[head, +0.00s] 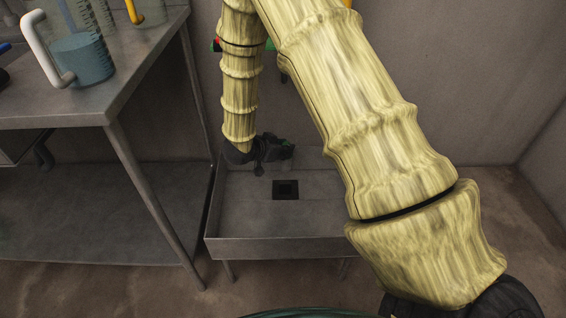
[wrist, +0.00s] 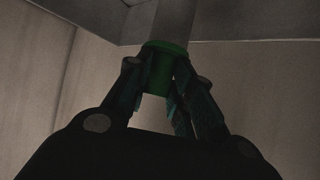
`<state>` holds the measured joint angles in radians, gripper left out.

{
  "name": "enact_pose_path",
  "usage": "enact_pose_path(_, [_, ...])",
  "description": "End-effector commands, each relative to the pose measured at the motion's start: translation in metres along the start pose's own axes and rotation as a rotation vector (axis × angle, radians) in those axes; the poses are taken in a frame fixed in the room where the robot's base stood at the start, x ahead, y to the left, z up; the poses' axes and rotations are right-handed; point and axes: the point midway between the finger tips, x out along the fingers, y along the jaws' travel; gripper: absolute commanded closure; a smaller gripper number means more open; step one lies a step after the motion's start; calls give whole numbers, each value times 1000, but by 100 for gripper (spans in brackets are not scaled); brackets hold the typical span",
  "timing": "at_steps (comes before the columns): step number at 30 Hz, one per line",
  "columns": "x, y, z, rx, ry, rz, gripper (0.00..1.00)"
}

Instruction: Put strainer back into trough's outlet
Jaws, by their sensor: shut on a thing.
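The trough (head: 232,247) is a low grey metal basin on legs at the centre of the head view. Its outlet (head: 286,190) is a dark square in the floor, with nothing seen in it. My gripper (head: 284,151) is over the trough's back left part, behind the outlet and pointing right. In the wrist view its fingers are closed on a green cylindrical piece, seemingly the strainer (wrist: 163,62). A grey strip runs up from it; I cannot tell whether it belongs to the strainer. In the head view the held piece is too small and dark to make out.
A metal table (head: 110,95) stands left of the trough, carrying a blue-filled measuring jug (head: 82,60). A shelf (head: 90,205) runs below it. Walls close off the back and right. My arm hides the trough's right part. Bare floor shows at far right.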

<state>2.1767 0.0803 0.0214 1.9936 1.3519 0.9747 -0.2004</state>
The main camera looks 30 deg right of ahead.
Motion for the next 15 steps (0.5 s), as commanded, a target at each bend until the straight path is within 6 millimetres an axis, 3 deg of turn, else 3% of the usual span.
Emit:
enact_pose_path(3, [11, -2, 11, 7, 0, 34, 100])
enact_pose_path(15, [18, -3, 18, 11, -2, 68, 100])
